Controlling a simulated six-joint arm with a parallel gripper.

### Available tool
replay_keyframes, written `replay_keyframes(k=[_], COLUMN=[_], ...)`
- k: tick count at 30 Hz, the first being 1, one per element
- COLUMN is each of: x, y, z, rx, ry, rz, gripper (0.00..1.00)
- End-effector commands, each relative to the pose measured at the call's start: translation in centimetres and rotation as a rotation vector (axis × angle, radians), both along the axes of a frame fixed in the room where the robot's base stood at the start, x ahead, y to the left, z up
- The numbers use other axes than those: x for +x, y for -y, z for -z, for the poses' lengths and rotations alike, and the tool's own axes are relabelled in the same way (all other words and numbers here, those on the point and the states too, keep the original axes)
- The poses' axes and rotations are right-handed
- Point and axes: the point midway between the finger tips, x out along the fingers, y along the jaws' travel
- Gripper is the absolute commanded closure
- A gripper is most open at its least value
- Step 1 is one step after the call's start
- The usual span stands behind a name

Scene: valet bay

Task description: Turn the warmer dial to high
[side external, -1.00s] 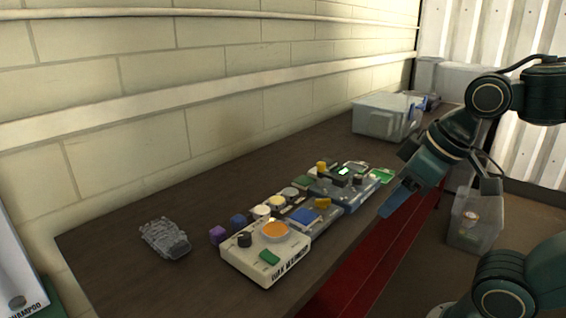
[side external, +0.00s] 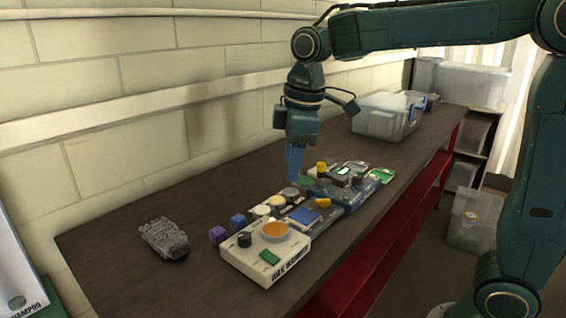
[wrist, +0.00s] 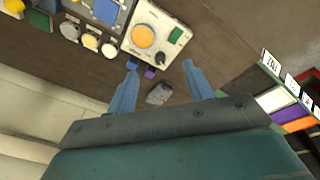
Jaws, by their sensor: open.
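The cream wax warmer box (side external: 240,262) sits near the bench's front edge with an orange round top (side external: 274,231), a black dial (side external: 244,240) and a green switch (side external: 269,257). In the wrist view the warmer (wrist: 131,44) is at the top, with its dial (wrist: 160,59) seen between my fingertips. The dial's setting is too small to read. My gripper (side external: 293,177) is open and empty, pointing down above the bench behind the warmer, clear of the dial. Its two blue fingers show spread apart in the wrist view (wrist: 160,65).
Purple (side external: 218,235) and blue (side external: 238,221) blocks, several round pots (side external: 262,211) and a unit with a blue pad (side external: 304,215) crowd beside the warmer. A grey crumpled item (side external: 165,239) lies left. A clear bin (side external: 387,118) stands at the back. The bench's left part is mostly bare.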

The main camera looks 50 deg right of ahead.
Motion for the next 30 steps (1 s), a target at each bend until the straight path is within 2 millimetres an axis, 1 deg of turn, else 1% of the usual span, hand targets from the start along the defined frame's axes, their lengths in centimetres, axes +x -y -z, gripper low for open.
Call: replay_keyframes(k=[1, 5, 9, 15, 21, 30], x=[1.2, 3.8, 6.4, 9.1, 10.1, 10.1], y=[-0.4, -1.4, -2.5, -3.8, -4.3, -4.3], z=[0.5, 1.6, 3.1, 5.1, 5.9, 6.3], rx=[-0.007, -0.023, -0.037, -0.05, -0.055, -0.054], ry=[-0.018, -0.057, -0.098, -0.143, -0.161, -0.163], rz=[-0.037, -0.134, -0.237, -0.355, -0.405, -0.408], gripper=[0.48, 0.48, 0.48, 0.48, 0.48, 0.48])
